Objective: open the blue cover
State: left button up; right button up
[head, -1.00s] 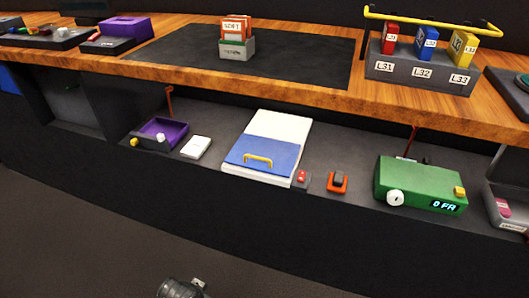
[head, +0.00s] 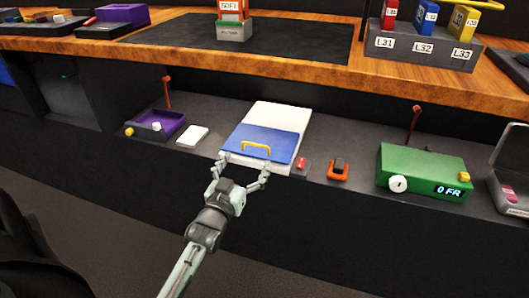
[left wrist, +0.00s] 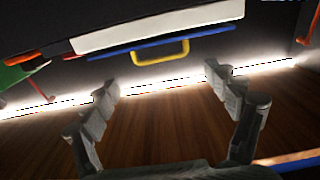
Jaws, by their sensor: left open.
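The blue cover (head: 262,143) lies flat over the front part of a white box (head: 280,115) on the lower shelf. A yellow handle (head: 256,149) stands on the cover near its front edge. My left gripper (head: 245,170) is open and empty, just in front of the box, with its fingers spread to either side of the handle. In the left wrist view the handle (left wrist: 160,52) shows between and beyond the open fingers (left wrist: 165,85); they look apart from it. My right gripper is not in view.
A red switch (head: 301,164) and an orange-based switch (head: 338,169) sit right of the box. A green device (head: 423,172) stands further right. A white block (head: 193,136) and a purple tray (head: 160,127) lie left. The wooden counter (head: 330,78) overhangs behind.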

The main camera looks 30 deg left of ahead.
aim_at(254, 155)
pick_arm(q)
jog(key=x, duration=0.6)
jog(key=shift+w, duration=0.25)
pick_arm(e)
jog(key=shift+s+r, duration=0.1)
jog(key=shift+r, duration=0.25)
